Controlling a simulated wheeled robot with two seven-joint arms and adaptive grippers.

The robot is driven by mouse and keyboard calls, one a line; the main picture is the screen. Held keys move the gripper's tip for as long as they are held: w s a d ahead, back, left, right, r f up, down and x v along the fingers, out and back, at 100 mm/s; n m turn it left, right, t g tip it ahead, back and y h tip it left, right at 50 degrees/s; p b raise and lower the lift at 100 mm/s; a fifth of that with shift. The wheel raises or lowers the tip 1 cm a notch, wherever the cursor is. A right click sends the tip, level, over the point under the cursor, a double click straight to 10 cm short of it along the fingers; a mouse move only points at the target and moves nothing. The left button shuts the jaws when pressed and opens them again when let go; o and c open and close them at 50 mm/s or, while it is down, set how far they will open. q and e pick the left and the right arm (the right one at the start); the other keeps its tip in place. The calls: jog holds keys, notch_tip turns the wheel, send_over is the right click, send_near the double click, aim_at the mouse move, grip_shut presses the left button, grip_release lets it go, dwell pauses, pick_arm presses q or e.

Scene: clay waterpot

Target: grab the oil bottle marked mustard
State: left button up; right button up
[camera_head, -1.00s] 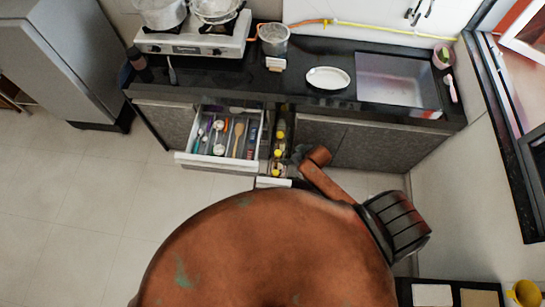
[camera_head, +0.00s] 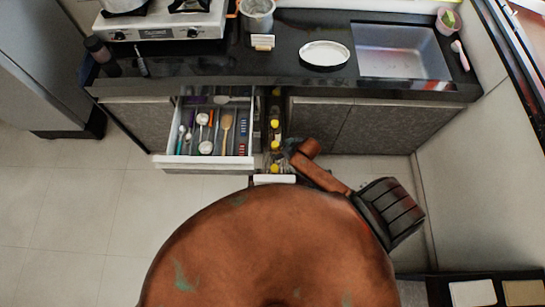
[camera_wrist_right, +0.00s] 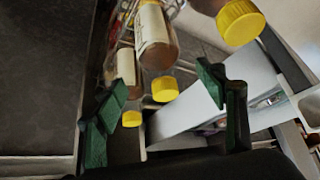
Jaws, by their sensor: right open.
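Several bottles with yellow caps stand in a narrow pull-out rack; one is the bottle (camera_head: 274,135) in the head view. In the right wrist view a bottle with a pale label (camera_wrist_right: 154,42) and others with yellow caps show close up, including a cap (camera_wrist_right: 165,90) between the fingers. I cannot read any label, so I cannot tell which is mustard. My right gripper (camera_head: 290,146) is at the right side of the rack, small and partly hidden. In the wrist view its green fingers (camera_wrist_right: 160,85) are apart with nothing gripped. My left gripper is not in view.
An open drawer of utensils (camera_head: 164,160) is left of the rack. Above are the dark counter (camera_head: 290,60), a stove (camera_head: 165,25), a white plate (camera_head: 324,54) and a sink (camera_head: 400,50). Closed cabinet doors (camera_head: 370,125) lie right of the rack.

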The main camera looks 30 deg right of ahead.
aim_at(278, 152)
notch_tip(278, 152, down, 3)
jog(key=shift+s+a+r+b, duration=0.1)
jog(key=shift+b, duration=0.6)
jog(key=shift+w+f, duration=0.35)
jog(key=shift+f, duration=0.3)
jog(key=b+x, duration=0.2)
jog(key=x, duration=0.4)
jog(key=shift+w+f, duration=0.15)
jog(key=shift+w, duration=0.05)
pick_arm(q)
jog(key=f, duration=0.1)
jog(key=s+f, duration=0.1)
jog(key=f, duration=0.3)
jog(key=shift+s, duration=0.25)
pick_arm(e)
jog(key=shift+c, duration=0.2)
jog(key=c, duration=1.6)
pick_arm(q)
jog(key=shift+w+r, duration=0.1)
pick_arm(e)
jog(key=shift+c, duration=0.5)
